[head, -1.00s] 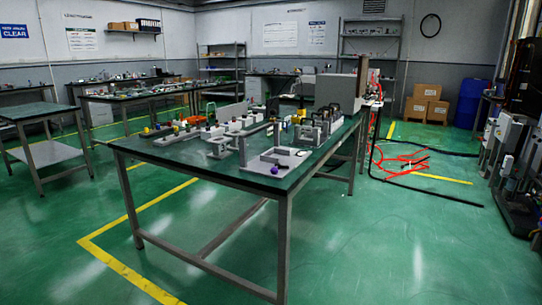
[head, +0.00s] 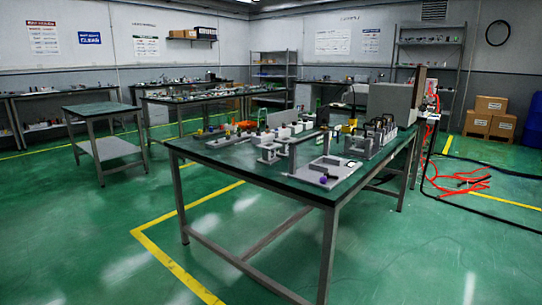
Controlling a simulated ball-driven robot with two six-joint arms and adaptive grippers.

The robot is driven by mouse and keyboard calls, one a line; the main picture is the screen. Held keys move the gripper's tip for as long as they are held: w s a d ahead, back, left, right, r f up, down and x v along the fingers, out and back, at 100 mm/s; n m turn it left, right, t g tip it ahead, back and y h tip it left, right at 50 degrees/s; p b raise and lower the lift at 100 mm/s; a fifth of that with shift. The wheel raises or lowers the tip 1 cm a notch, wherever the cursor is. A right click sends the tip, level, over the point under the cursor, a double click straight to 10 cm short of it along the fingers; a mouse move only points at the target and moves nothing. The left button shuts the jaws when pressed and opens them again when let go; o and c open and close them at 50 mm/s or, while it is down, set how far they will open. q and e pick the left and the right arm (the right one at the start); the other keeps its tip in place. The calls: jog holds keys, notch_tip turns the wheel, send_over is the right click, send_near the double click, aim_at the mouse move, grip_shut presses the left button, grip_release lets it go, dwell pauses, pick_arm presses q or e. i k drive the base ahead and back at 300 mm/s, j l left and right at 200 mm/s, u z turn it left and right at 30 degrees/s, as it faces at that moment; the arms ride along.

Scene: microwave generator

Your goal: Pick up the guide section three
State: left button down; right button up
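Many small grey, white and yellow parts stand on the green-topped worktable (head: 232,167) in the middle of the head view. I cannot tell which of them is the guide section three. A light grey fixture plate with an upright wall (head: 325,168) lies near the table's front right corner, with a small purple knob (head: 323,180) at its front edge. A row of dark-framed grey brackets (head: 378,135) stands behind it. White and grey blocks (head: 285,132) stand along the middle. Neither of my grippers is in view.
A large grey box unit (head: 392,103) stands at the table's far right end. Red hoses and black cable (head: 465,182) lie on the floor at right, near cardboard boxes (head: 485,118). A smaller table (head: 103,112) stands at left. The floor in front is clear.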

aim_at(269, 158)
jog(key=i+u, duration=0.2)
jog(key=i, duration=0.25)
jog(key=i+l+u, duration=0.1)
jog(key=i+u, duration=0.15)
jog(key=i, duration=0.25)
jog(key=i+l+u, duration=0.2)
jog(key=i, duration=0.25)
